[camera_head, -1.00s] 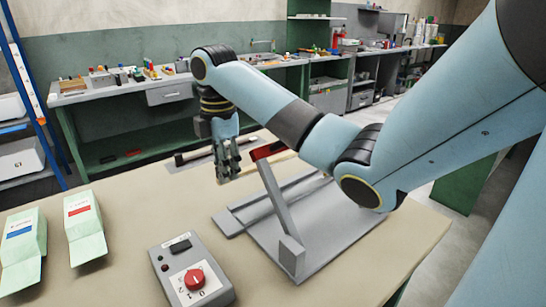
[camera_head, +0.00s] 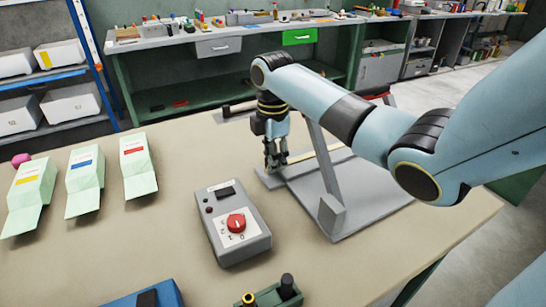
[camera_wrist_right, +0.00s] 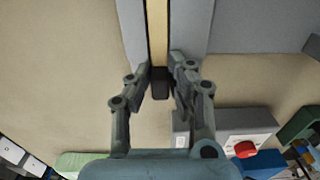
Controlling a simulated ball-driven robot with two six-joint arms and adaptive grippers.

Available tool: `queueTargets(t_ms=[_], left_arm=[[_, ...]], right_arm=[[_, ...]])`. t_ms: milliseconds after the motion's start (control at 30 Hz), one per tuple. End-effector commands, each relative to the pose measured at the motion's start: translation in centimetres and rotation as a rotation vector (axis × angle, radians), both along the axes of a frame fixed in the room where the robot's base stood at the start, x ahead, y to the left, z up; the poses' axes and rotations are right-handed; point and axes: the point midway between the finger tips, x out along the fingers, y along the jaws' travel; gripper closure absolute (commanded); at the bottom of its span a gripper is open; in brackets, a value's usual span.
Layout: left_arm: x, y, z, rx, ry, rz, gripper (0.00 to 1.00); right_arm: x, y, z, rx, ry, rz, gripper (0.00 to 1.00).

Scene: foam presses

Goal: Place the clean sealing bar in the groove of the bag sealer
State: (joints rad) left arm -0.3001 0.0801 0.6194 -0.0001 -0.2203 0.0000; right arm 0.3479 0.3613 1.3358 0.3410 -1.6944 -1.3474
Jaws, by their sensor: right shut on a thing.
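The bag sealer (camera_head: 375,217) stands on the right of the table, a grey plate with a slanted lever arm (camera_head: 325,165) raised above it and a red grip partly behind my arm. My right gripper (camera_head: 275,163) is at the left end of the sealer. In the right wrist view, my right gripper (camera_wrist_right: 161,82) is shut on the dark end of the sealing bar (camera_wrist_right: 157,30). The bar's long tan strip runs away from me between two grey surfaces of the sealer. I cannot tell whether the bar rests in the groove or is just above it. My left gripper is out of view.
A grey control box (camera_head: 232,222) with a red knob stands in front of the sealer. A blue object (camera_head: 145,297) and a green holder (camera_head: 272,297) are at the front edge.

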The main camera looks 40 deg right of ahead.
Motion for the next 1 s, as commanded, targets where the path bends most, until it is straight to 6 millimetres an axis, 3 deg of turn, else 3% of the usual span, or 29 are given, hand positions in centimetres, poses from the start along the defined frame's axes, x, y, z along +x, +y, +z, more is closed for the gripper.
queueTargets(t_ms=[33, 67, 233, 567, 667, 1000], left_arm=[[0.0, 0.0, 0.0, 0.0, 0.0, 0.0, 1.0], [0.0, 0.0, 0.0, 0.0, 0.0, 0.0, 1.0], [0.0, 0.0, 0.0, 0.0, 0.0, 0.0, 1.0], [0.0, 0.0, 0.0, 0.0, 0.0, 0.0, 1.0], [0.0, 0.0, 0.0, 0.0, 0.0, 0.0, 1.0], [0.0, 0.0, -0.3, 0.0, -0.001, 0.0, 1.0]], right_arm=[[0.0, 0.0, -0.1, 0.0, 0.0, 0.0, 1.0], [0.0, 0.0, -0.1, 0.0, 0.0, 0.0, 0.8], [0.0, 0.0, -0.1, 0.0, 0.0, 0.0, 0.59], [0.0, 0.0, 0.4, 0.0, -0.001, 0.0, 0.59], [0.1, -0.1, 1.8, -0.002, -0.003, 0.001, 0.59], [0.1, -0.1, 9.1, -0.001, -0.004, 0.0, 0.59]])
